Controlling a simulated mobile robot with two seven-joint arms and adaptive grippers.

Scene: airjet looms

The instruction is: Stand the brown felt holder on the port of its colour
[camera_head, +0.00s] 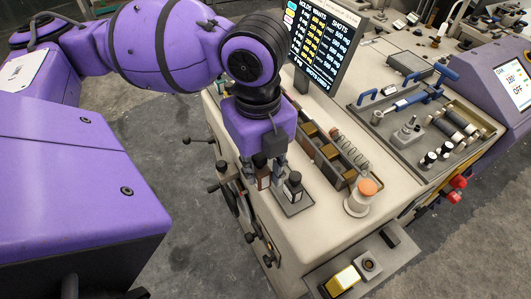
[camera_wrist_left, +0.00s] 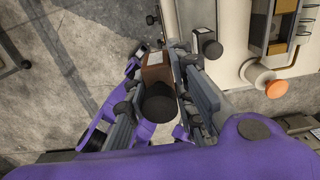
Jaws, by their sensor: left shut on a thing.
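My left gripper (camera_head: 266,163) points down at the left edge of the loom's pale top. It is shut on a brown holder (camera_head: 263,178) with a pale label. In the left wrist view the brown holder (camera_wrist_left: 155,74) sits between the fingers, its round black top facing the camera. I cannot tell whether its base touches anything. A dark holder with a white label (camera_head: 293,187) stands upright just right of the gripper, on a grey tray (camera_head: 296,208). No brown port can be made out for certain. My right gripper is not in view.
A long compartmented box (camera_head: 343,163) with brown blocks lies behind the tray. An orange-topped spool (camera_head: 366,188) stands to its right. A dark display board (camera_head: 322,42) rises behind my arm. Levers (camera_head: 222,186) stick out from the loom's left side. Pale top is clear around the tray's front.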

